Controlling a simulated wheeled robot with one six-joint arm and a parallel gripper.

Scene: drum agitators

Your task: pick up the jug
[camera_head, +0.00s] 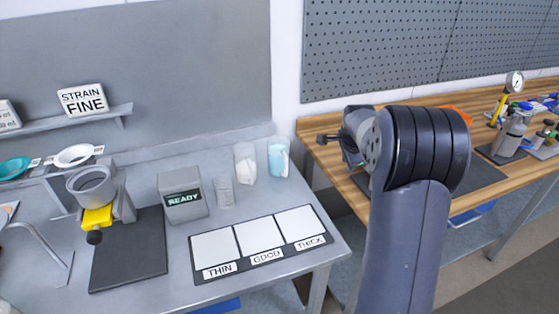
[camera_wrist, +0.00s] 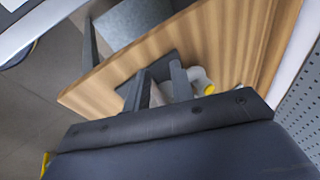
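A jug with light blue contents (camera_head: 279,157) and a side handle stands upright at the back right of the grey bench. A similar clear vessel with whitish contents (camera_head: 245,163) stands just left of it; I cannot tell which is meant by the jug. My gripper (camera_head: 335,140) is to the right of both, over the wooden bench and apart from them. In the wrist view my gripper (camera_wrist: 159,80) shows two dark fingers spread apart, with nothing clearly held. Neither vessel is recognisable in the wrist view.
A small grey cup (camera_head: 224,191) and a READY display box (camera_head: 184,198) stand left of the vessels. A THIN/GOOD/THICK mat (camera_head: 263,262) lies in front. The wooden bench (camera_head: 316,150) is to the right, with a gauge and bottles (camera_head: 510,135) farther along. A pegboard (camera_head: 400,45) rises behind.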

